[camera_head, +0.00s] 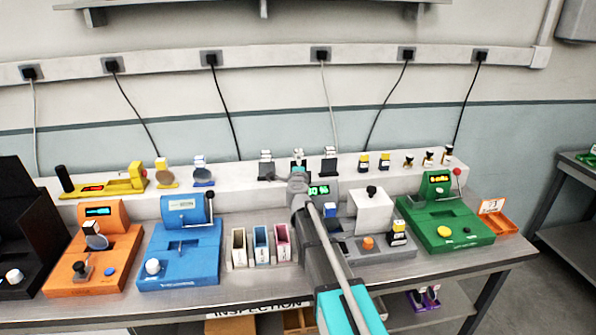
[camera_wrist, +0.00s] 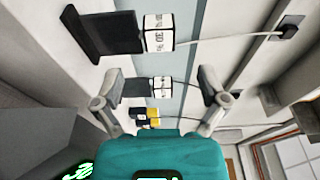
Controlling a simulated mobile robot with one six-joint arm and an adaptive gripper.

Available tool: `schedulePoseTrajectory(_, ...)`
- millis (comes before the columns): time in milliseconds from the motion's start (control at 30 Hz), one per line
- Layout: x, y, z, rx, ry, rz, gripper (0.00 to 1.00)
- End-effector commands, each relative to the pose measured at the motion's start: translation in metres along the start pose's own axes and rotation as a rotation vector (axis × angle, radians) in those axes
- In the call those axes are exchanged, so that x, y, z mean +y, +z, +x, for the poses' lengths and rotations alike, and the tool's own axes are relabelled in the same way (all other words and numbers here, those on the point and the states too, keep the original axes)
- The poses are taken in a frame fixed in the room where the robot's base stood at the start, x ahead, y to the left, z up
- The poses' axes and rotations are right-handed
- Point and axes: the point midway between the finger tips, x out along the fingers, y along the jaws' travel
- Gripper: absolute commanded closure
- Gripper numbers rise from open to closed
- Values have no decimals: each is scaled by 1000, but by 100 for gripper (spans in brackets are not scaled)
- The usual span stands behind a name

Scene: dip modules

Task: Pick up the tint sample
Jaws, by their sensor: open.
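Dark, flat tint samples with white label blocks stand on the raised back ledge in the head view. The left one (camera_head: 266,157) and right one (camera_head: 329,153) are in plain sight; the middle one (camera_head: 298,153) is partly hidden by my gripper (camera_head: 298,172). In the wrist view my gripper (camera_wrist: 158,73) is open and empty. One sample (camera_wrist: 162,88) shows between and beyond its fingers, apart from them. Another sample, its label reading 30 (camera_wrist: 158,33), shows larger at the top. I cannot tell which one the task means.
A grey device with a green-lit display (camera_head: 319,190) is right beside my arm. Orange (camera_head: 120,240), blue (camera_head: 190,250) and green (camera_head: 455,230) devices stand on the bench. Small yellow-and-dark blocks (camera_head: 363,162) share the ledge. Cables hang behind it.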

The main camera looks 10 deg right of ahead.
Motion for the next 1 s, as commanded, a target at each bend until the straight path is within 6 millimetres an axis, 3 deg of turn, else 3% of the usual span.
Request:
schedulePoseTrajectory(367, 0, 0, 2, 0, 0, 0, 7)
schedulePoseTrajectory(800, 1, 1, 46, 0, 0, 0, 7)
schedulePoseTrajectory(1000, 1, 0, 52, -1, 0, 0, 7)
